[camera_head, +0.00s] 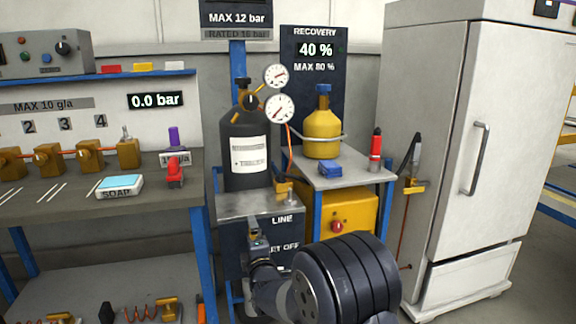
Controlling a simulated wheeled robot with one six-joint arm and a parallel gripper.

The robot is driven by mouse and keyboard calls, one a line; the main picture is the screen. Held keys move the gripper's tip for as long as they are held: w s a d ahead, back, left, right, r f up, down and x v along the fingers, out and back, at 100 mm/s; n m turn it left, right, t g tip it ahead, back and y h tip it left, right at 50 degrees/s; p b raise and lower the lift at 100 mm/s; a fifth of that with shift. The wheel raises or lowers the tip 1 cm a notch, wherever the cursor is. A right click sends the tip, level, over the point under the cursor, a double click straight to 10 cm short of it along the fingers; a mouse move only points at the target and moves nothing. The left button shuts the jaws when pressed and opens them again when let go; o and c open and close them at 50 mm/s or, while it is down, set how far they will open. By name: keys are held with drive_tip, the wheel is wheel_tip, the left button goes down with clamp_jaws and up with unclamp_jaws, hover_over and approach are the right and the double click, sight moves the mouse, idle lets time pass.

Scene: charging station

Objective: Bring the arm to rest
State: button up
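My arm reaches into the camera_head view from the bottom, right of the middle. Its large dark round joint is nearest the camera. My gripper (258,238) is at the far end of the arm, small in the picture, in front of the dark panel under the black cylinder. The arm's own links partly hide it, and its fingers are too small to tell open from shut. I see nothing clearly held in it.
A black cylinder (246,160) with gauges stands on a grey stand. Right of it, a yellow cylinder (322,135) stands on a small table (350,178). A workbench (60,195) with brass valves is at left, and a white cabinet (440,120) at right.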

drive_tip(key=shift+x, duration=1.65)
drive_tip(key=shift+s, duration=0.1)
drive_tip(key=p+v, duration=0.1)
drive_tip(key=v, duration=0.9)
drive_tip(key=b+x, duration=0.1)
drive_tip(key=x, duration=0.9)
drive_tip(key=shift+f, duration=0.1)
drive_tip(key=d+m, duration=0.1)
drive_tip(key=m, duration=0.3)
drive_tip(key=d+f+m, duration=0.1)
drive_tip(key=m, duration=0.4)
drive_tip(key=w+d+f+m+p, duration=0.1)
drive_tip(key=m, duration=0.3)
drive_tip(key=shift+w+d+m, duration=0.1)
drive_tip(key=shift+d+m, duration=0.25)
drive_tip(key=shift+m, duration=0.05)
drive_tip(key=shift+d+f+m+p, duration=0.1)
drive_tip(key=shift+f+m+p, duration=0.2)
drive_tip(key=shift+m+p, duration=0.45)
drive_tip(key=shift+d+f+m+p, duration=0.1)
drive_tip(key=shift+f+m+p, duration=0.25)
drive_tip(key=shift+m, duration=0.7)
